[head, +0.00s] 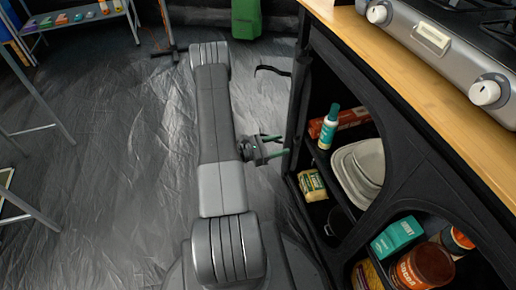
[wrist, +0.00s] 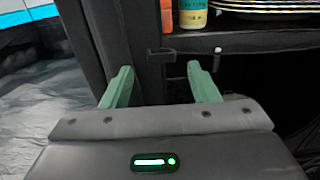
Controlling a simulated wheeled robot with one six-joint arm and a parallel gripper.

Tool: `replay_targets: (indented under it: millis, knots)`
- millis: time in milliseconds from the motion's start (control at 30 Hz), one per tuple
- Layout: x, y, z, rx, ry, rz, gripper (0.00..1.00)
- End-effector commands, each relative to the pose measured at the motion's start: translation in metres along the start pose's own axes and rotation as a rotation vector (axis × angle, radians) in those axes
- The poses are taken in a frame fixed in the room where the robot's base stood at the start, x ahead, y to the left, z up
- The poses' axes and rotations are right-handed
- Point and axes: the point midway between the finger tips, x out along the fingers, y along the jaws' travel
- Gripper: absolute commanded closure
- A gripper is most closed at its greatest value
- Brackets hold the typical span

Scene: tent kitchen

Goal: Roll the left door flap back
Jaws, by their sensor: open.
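The black fabric cupboard (head: 400,158) stands on the right under a wooden top. No left door flap stands out clearly; its shelves show through the openings. Black cloth (wrist: 95,40) hangs upright left of centre in the wrist view, and I cannot tell whether it is the flap or the cupboard's side. My gripper (head: 282,146) is open beside the cupboard's left front edge. A small dark tab or clip (wrist: 160,54) shows just beyond the fingertips.
The shelves hold a teal bottle (head: 329,126), pale plates (head: 357,165), a teal box (head: 397,236) and an orange-brown tin (head: 424,266). A stove (head: 450,45) sits on the wooden top (head: 405,75). The grey floor (head: 120,150) left of my arm is mostly clear.

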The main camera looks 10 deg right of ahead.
Motion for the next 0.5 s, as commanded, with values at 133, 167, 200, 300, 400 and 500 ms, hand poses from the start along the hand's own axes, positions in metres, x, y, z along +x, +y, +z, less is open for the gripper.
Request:
replay_targets:
  millis: [133, 167, 200, 300, 400, 500]
  knots:
    - [-0.026, 0.001, 0.002, -0.001, 0.000, 0.004, 0.45]
    - [-0.031, 0.001, 0.002, -0.001, 0.000, 0.005, 0.45]
    - [-0.037, 0.000, 0.002, 0.000, 0.000, 0.004, 0.45]
    - [-0.052, 0.001, 0.001, 0.000, 0.001, 0.005, 0.45]
    - [-0.065, 0.000, 0.001, -0.001, 0.001, 0.003, 0.45]
    - [-0.075, 0.000, 0.001, 0.000, 0.000, 0.001, 0.45]
